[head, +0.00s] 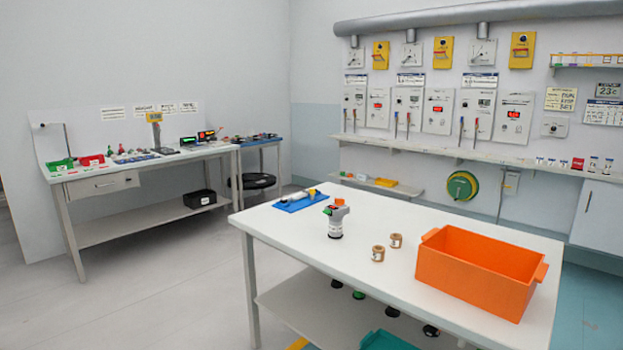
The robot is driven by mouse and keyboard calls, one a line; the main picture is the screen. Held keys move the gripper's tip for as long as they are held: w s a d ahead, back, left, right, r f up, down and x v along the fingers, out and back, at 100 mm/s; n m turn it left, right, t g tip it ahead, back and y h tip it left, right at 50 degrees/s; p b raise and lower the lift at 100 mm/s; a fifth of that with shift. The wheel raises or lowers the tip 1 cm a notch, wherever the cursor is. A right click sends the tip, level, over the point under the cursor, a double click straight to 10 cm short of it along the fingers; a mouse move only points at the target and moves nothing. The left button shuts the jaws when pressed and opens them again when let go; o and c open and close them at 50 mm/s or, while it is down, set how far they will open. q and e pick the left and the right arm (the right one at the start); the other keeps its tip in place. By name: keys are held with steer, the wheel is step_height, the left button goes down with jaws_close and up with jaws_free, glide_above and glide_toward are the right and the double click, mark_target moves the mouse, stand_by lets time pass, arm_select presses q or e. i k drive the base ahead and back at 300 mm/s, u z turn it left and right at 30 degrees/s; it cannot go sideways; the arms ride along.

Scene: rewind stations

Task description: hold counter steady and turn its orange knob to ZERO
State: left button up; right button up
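A small grey device with a dark base band (336,220) stands upright on the white table, left of its middle. It looks like the counter. Neither of my grippers is in view, and nothing touches the device.
The white table (300,235) also holds a blue tray (292,206) with a tool-like item, two small brown rolls (378,253) and a large orange crate (480,270). Its front left top is clear. A side bench (95,173) stands at left; a panelled wall is behind.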

mark_target(339, 201)
steer(key=u, duration=1)
steer(key=i, duration=3.5)
steer(key=z, duration=3.05)
